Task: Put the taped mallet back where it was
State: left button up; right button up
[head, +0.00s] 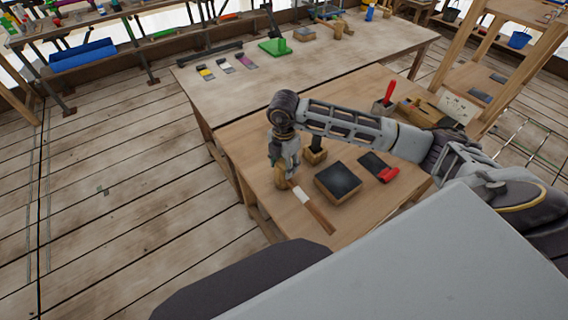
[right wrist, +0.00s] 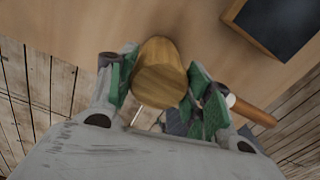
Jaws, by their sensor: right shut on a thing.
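The taped mallet has a pale wooden head (head: 280,180), a white tape band (head: 301,196) and a brown handle (head: 319,216). My right gripper (head: 283,168) points down and is shut on the head, near the left edge of the near bench. In the right wrist view the wooden head (right wrist: 158,72) sits between the green finger pads (right wrist: 162,84), and the handle (right wrist: 254,112) runs off to the right. The handle slants toward the front of the bench. I cannot tell whether the mallet touches the bench top. My left gripper is not in view.
On the near bench (head: 242,145) are a dark-topped block (head: 338,180), a red-and-dark tool (head: 386,174) and a wooden block (head: 315,156) close behind my gripper. A red-handled tool (head: 389,93) stands farther back. The far bench (head: 340,55) has much bare top.

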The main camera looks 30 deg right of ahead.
jog(key=shift+f, duration=0.2)
jog(key=o, duration=1.1)
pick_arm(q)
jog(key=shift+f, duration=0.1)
pick_arm(e)
jog(key=shift+r, duration=0.15)
pick_arm(q)
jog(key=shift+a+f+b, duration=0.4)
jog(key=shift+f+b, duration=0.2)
jog(key=shift+b, duration=0.15)
pick_arm(e)
notch_tip(320, 180, up, 12)
jog(key=shift+f, duration=0.1)
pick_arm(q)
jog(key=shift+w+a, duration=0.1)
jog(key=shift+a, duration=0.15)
